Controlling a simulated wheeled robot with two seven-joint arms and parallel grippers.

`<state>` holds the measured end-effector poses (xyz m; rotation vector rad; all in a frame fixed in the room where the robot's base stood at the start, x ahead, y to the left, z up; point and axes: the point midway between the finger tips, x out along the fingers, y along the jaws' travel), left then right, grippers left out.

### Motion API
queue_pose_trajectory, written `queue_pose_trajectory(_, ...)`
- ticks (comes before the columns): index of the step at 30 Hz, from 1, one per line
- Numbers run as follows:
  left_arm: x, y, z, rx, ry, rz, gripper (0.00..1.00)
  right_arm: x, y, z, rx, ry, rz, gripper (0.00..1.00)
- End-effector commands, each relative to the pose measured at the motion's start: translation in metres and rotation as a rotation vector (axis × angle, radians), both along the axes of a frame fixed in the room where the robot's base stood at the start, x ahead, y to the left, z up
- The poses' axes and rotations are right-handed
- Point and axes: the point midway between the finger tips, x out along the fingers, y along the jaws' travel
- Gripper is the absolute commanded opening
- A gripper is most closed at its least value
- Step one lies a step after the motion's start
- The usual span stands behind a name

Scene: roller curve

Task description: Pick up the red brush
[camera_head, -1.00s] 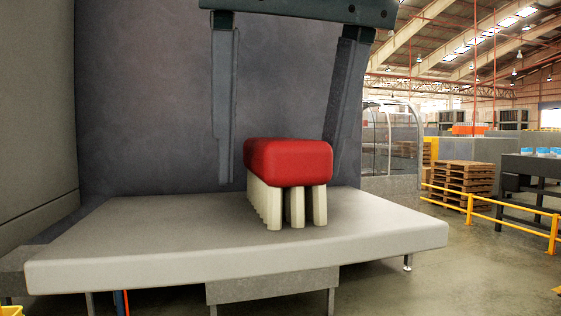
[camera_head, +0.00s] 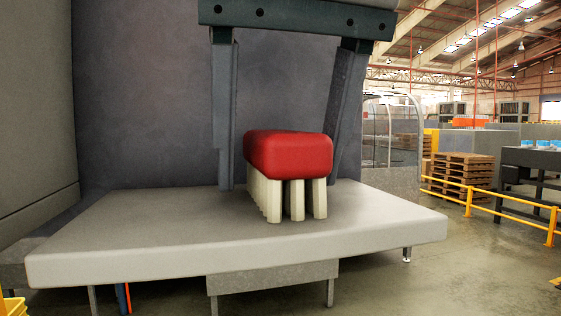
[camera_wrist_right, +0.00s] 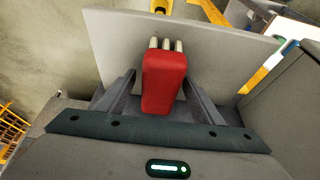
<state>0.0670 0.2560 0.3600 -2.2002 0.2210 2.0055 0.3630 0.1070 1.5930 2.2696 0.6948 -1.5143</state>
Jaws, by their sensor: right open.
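The red brush (camera_head: 288,152) stands upright on the pale grey table (camera_head: 130,230), with its red block on top and thick cream bristles pointing down. My right gripper (camera_head: 281,186) reaches down from above, open, with one finger left of the brush and the other close to its right side. In the right wrist view the brush (camera_wrist_right: 164,82) sits between the two spread fingers of the gripper (camera_wrist_right: 160,77), with a gap visible on each side. Its cream bristles show at the far end. My left gripper is not in view.
A dark grey wall (camera_head: 150,100) stands close behind the table. The table top around the brush is clear. A yellow railing (camera_head: 490,205), wooden pallets (camera_head: 465,172) and a dark bench (camera_head: 530,165) stand off to the right.

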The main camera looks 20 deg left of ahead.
Motion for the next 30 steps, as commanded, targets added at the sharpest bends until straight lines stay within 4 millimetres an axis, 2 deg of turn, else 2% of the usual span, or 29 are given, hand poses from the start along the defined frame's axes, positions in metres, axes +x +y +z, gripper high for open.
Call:
queue_pose_trajectory(16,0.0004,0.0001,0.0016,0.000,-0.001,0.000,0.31,0.0000,0.0001,-0.0027,0.000,0.000,0.001,0.61)
queue_pose_trajectory(22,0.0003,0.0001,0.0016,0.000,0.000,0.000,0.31,-0.0001,0.0001,-0.0026,0.000,0.000,0.001,0.15)
queue_pose_trajectory(30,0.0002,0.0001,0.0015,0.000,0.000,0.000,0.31,0.0000,0.0001,-0.0024,0.001,0.001,0.000,0.15)
